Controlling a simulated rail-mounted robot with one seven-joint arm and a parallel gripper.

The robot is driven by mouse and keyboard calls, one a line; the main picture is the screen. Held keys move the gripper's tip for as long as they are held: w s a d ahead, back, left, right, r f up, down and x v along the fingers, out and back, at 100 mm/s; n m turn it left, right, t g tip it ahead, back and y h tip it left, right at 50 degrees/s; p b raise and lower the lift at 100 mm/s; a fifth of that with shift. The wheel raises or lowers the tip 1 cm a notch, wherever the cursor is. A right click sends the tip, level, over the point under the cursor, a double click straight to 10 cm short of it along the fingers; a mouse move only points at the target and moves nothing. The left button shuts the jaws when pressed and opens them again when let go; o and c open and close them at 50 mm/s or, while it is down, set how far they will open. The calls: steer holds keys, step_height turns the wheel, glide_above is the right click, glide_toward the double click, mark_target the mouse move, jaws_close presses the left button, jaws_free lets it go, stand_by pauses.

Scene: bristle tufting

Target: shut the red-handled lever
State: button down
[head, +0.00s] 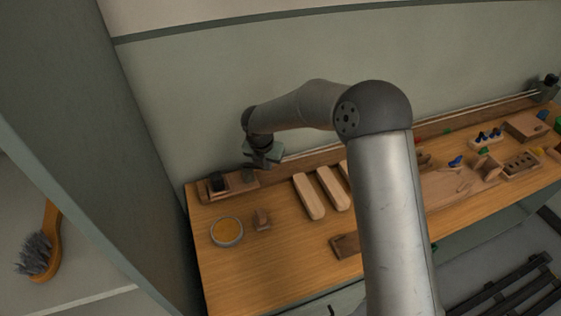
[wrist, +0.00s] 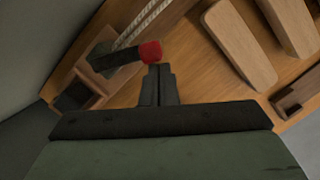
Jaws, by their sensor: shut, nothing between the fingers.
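The lever (wrist: 118,58) is a dark bar with a red handle end (wrist: 151,52), mounted on a wooden base at the bench's back left. In the wrist view the bar lies roughly level across the picture, with the red end on the right. My gripper (wrist: 159,72) is shut and empty, with its fingertips just below the red end; I cannot tell if they touch it. In the head view my gripper (head: 264,158) is above the back left of the bench, and the red end cannot be made out there.
A pale cord (wrist: 142,25) runs behind the lever. Pale wooden blanks (head: 308,196) lie to the right. A round dish (head: 227,231) and a small brown block (head: 262,219) stand in front. A wall (head: 190,90) rises behind the bench (head: 290,260).

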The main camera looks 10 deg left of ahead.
steer(key=shift+w+d, duration=0.1)
steer(key=shift+w, duration=0.5)
stand_by(0.3)
steer(key=s+d+r+b, duration=0.1)
steer(key=s+r+b, duration=0.1)
steer(key=s+r, duration=0.4)
steer(key=v, duration=0.3)
steer(key=shift+w+d+r, duration=0.15)
steer(key=shift+d+r, duration=0.05)
steer(key=shift+r, duration=0.2)
